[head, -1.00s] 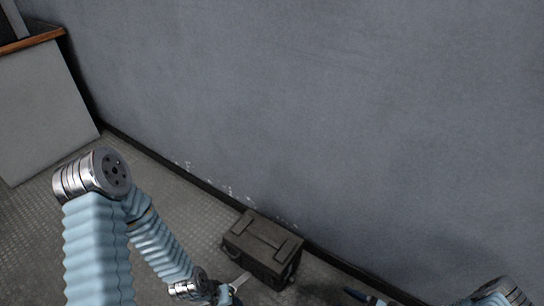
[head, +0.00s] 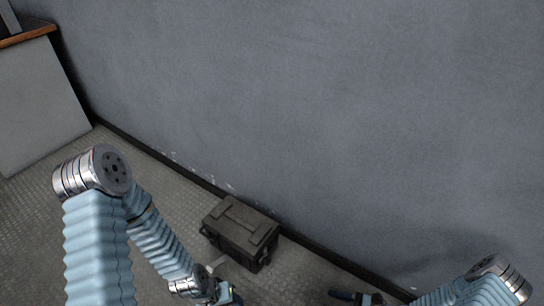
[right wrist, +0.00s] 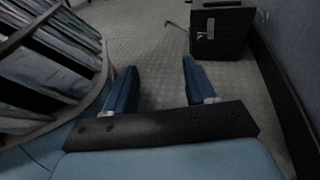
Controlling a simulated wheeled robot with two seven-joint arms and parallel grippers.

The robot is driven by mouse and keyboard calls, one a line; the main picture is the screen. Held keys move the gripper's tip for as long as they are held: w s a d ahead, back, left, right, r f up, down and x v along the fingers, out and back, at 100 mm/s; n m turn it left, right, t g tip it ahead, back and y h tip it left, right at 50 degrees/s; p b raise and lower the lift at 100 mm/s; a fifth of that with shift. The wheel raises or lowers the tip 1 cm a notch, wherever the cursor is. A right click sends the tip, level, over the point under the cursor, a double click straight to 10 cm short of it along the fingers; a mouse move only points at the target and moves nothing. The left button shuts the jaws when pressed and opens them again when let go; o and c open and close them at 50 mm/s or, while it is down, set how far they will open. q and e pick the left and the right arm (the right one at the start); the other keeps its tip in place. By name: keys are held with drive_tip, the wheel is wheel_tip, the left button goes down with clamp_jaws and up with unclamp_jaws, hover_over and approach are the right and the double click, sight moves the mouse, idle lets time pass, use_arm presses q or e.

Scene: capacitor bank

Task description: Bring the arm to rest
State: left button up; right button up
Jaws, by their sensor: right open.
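My right arm (head: 470,290) comes in at the lower right of the head view, bent, with its hand low near the bottom edge. My right gripper (right wrist: 160,85) is open and empty in the right wrist view, its two blue fingers wide apart over bare floor. My left arm (head: 97,235) is bent on the left side and reaches down to the bottom edge. My left gripper (head: 230,294) is partly cut off there, so its fingers cannot be made out.
A dark green case (head: 240,230) stands on the floor against the grey wall (head: 320,110); it also shows in the right wrist view (right wrist: 222,32). A pale cabinet (head: 40,100) with a wooden top is at far left. Textured floor (head: 160,195) lies clear between.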

drive_tip(key=s+a+r+n+g+h, duration=0.2)
drive_tip(key=s+a+n+g+h, duration=0.3)
drive_tip(key=s+n+g+h, duration=0.5)
drive_tip(key=w+a+r+n+t+h+p, duration=0.1)
drive_tip(key=w+a+r+n+t, duration=0.2)
drive_tip(key=w+r+n+t, duration=0.2)
drive_tip(key=w+r+n, duration=0.1)
drive_tip(key=w+n, duration=0.2)
drive_tip(key=n, duration=0.1)
drive_tip(key=shift+r+n, duration=0.3)
drive_tip(key=shift+n, duration=0.1)
